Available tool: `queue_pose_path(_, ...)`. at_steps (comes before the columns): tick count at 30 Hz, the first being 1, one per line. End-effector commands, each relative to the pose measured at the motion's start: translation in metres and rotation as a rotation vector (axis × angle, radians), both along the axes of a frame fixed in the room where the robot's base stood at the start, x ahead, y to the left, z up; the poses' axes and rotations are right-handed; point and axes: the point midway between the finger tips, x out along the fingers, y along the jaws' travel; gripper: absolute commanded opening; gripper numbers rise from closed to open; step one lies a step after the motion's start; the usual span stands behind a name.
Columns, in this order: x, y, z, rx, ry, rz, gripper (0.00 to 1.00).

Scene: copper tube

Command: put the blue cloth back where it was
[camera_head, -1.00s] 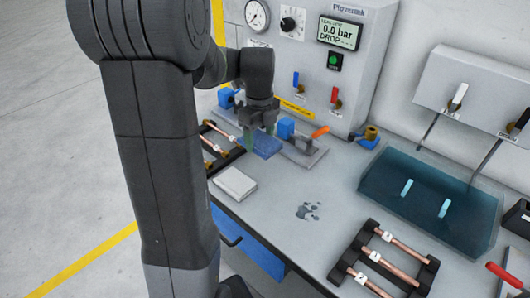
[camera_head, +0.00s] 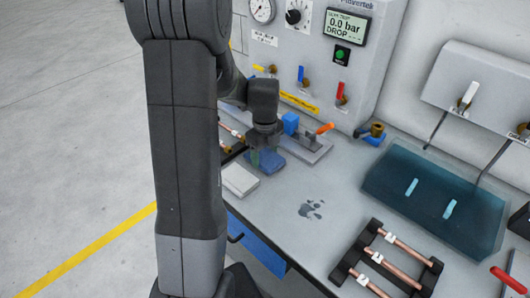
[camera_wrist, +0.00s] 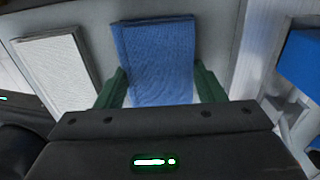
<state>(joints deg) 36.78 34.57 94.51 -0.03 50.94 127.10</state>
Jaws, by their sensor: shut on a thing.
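The blue cloth (camera_head: 266,164) is a folded pad beside the white cloth, at the left part of the bench. My gripper (camera_head: 264,155) is at the cloth, pointing down, with the arm partly in front of it. In the wrist view the green fingers (camera_wrist: 160,90) are at both sides of the near end of the blue cloth (camera_wrist: 155,55), shut on it. Whether the cloth rests on the bench or hangs just above it, I cannot tell.
The folded white cloth (camera_head: 239,180) lies just left of the blue one; it also shows in the wrist view (camera_wrist: 58,70). A clamp fixture (camera_head: 305,143) with an orange handle stands behind. A dark wet patch (camera_head: 311,209), a copper tube rack (camera_head: 387,262) and a blue tray (camera_head: 432,205) are to the right.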

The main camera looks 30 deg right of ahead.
Motion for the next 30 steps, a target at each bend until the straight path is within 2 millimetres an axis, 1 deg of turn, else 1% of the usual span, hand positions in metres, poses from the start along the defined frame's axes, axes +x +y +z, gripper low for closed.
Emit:
queue_pose_path(4,0.0,0.0,0.0,0.0,0.0,0.0,0.41)
queue_pose_path(7,0.0,0.0,-0.004,0.0,0.0,0.0,0.41)
queue_pose_path(8,0.0,0.0,-0.003,0.0,0.0,0.0,0.67)
queue_pose_path(9,0.0,0.0,-0.002,0.0,0.0,0.0,0.74)
queue_pose_path(11,0.0,0.0,-0.002,0.0,0.0,0.0,0.84)
queue_pose_path(19,0.0,0.0,-0.002,0.0,0.0,0.0,0.84)
queue_pose_path(23,0.001,-0.001,0.006,-0.002,-0.003,0.0,0.84)
queue_pose_path(26,0.001,-0.001,0.022,-0.005,-0.006,0.0,0.84)
queue_pose_path(30,0.001,-0.001,0.053,-0.004,-0.006,0.0,0.84)
